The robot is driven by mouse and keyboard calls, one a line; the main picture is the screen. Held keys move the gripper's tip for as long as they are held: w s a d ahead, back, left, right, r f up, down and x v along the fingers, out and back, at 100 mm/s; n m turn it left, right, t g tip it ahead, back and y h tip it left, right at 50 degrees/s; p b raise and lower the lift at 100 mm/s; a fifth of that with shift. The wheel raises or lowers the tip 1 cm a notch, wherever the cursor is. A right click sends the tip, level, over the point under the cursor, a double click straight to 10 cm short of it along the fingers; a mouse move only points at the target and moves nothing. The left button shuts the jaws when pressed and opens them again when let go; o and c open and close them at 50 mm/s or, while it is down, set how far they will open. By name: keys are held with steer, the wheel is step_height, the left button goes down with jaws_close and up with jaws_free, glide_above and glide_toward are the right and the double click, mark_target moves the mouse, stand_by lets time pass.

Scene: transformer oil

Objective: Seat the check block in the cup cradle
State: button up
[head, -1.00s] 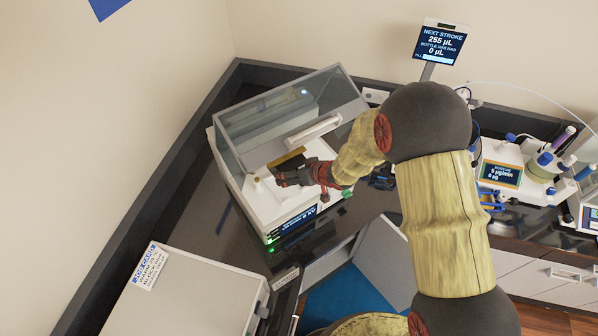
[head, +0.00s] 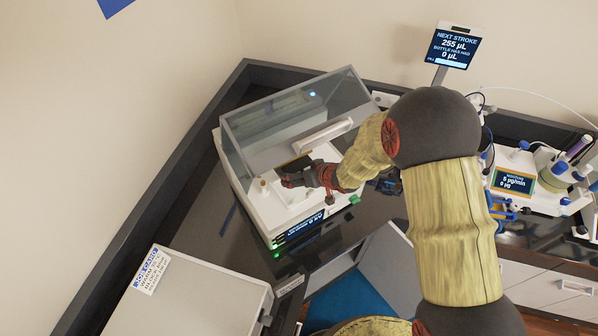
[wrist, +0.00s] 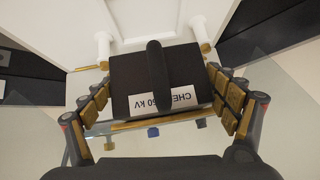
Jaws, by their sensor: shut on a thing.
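The check block (wrist: 135,72) is dark, with a black handle bar across it and a white label partly reading "CHE" and "60 kV". My gripper (wrist: 160,95) has its gold-padded fingers on both sides of the block and is shut on it. In the head view my gripper (head: 298,178) is over the white top of the oil tester (head: 262,210), under its raised clear hood (head: 300,110). Two white posts with brass ends (wrist: 103,48) stand just past the block in the wrist view. The cradle cannot be made out clearly, and contact beneath the block is hidden.
The hood's white handle bar (head: 326,131) is close behind my gripper. A grey-lidded box (head: 195,295) stands at the front left. A display (head: 453,47) and other bench instruments (head: 518,180) stand to the right.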

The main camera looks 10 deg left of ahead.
steer(key=shift+w+f+b, duration=0.1)
steer(key=shift+f+b, duration=2.6)
steer(key=shift+f, duration=1.4)
steer(key=shift+f+b, duration=0.7)
steer(key=shift+f, duration=0.5)
steer(key=o, duration=1.7)
steer(key=shift+o, duration=1)
steer(key=shift+f, duration=0.15)
steer(key=v, duration=1.2)
